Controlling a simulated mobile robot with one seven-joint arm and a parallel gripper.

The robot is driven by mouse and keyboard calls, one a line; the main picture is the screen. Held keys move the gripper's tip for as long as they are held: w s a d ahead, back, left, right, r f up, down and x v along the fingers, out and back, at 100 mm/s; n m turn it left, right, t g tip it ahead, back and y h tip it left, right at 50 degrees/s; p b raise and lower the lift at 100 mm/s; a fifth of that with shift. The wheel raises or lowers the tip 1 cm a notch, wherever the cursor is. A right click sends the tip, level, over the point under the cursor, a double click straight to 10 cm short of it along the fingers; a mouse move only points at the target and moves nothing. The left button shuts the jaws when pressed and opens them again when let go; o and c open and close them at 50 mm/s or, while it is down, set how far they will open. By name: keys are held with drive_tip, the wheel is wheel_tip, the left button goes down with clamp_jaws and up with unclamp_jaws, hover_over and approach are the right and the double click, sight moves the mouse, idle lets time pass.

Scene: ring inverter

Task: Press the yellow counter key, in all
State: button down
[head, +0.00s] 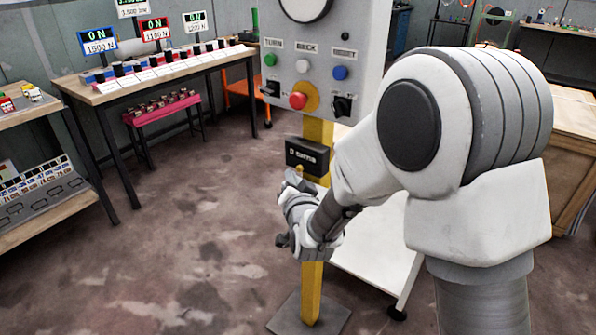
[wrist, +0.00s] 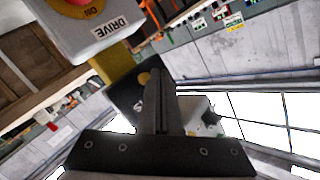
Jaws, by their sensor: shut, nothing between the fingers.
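The yellow counter key (head: 299,168) shows as a small yellow spot at the lower edge of the black counter box (head: 307,156) on the yellow post. The box's white text seems to start with 0; the rest is too small to read. In the wrist view, the yellow key (wrist: 144,78) stands on the dark box (wrist: 125,98), just left of my fingertips. My gripper (head: 295,180) is shut and empty, close in front of and below the box in the head view. Its closed fingers (wrist: 160,75) partly cover the box. I cannot tell whether they touch the key.
Above the box hangs a grey control panel (head: 318,75) with a red button on a yellow disc (head: 298,100), coloured buttons and black switches. A white cart (head: 375,255) stands behind the post. A bench with signs (head: 165,70) is at the back left. Open floor lies left.

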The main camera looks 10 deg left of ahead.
drive_tip(key=s, duration=0.1)
drive_tip(key=s+a+b, duration=0.1)
drive_tip(key=s, duration=0.1)
drive_tip(key=s+a, duration=0.1)
drive_tip(key=shift+s, duration=0.3)
drive_tip(key=shift+d, duration=0.1)
idle(0.6)
